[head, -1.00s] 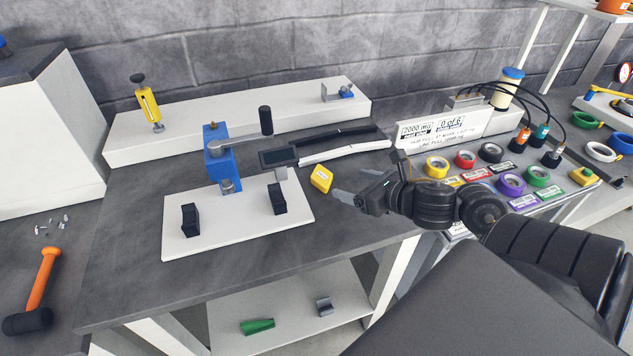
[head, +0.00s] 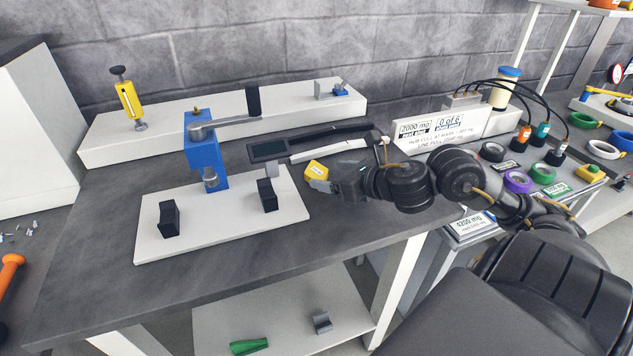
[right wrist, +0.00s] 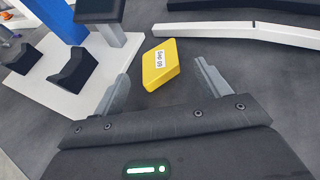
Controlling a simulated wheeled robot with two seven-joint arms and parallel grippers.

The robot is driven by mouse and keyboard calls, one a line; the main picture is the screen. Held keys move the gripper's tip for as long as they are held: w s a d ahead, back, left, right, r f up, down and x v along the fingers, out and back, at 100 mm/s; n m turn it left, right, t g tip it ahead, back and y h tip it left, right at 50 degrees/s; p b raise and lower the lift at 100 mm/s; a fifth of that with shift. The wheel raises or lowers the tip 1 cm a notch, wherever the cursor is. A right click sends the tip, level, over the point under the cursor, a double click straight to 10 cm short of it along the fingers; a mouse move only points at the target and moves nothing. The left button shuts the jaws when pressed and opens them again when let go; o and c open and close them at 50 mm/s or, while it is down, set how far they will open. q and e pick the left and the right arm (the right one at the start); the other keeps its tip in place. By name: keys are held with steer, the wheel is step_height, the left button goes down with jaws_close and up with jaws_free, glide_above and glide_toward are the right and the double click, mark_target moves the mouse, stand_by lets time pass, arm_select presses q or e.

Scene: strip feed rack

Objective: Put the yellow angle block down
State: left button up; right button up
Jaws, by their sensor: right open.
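The yellow angle block (head: 316,170) lies on the grey tabletop, just right of the white base plate (head: 290,205) of the blue press. In the right wrist view the yellow angle block (right wrist: 160,65) shows a white label and rests on the table ahead of the fingertips. My right gripper (head: 322,182) is right at the block, its arm coming in from the right. In the right wrist view the right gripper (right wrist: 160,85) is open, with one finger on each side and the block a little beyond the gap. My left gripper is not in view.
The blue press (head: 205,160) with a grey lever and a dark screen (head: 268,150) stand to the left. Black and white strips (head: 325,150) lie behind the block. Coloured rolls (head: 517,181) and a sign (head: 437,133) are to the right. Bare tabletop lies in front.

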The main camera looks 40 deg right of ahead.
mark_target(317, 171)
steer(key=shift+w+f+b, duration=0.2)
steer(key=shift+w+b, duration=0.15)
steer(key=shift+b, duration=0.1)
steer(key=shift+w+f+b, duration=0.1)
steer(key=shift+w+b, duration=0.2)
steer(key=shift+b, duration=0.05)
steer(key=x, duration=0.3)
steer(key=shift+w, duration=0.45)
steer(key=shift+a, duration=0.1)
steer(key=shift+c, duration=1)
steer(key=c, duration=1)
steer(key=shift+o, duration=0.2)
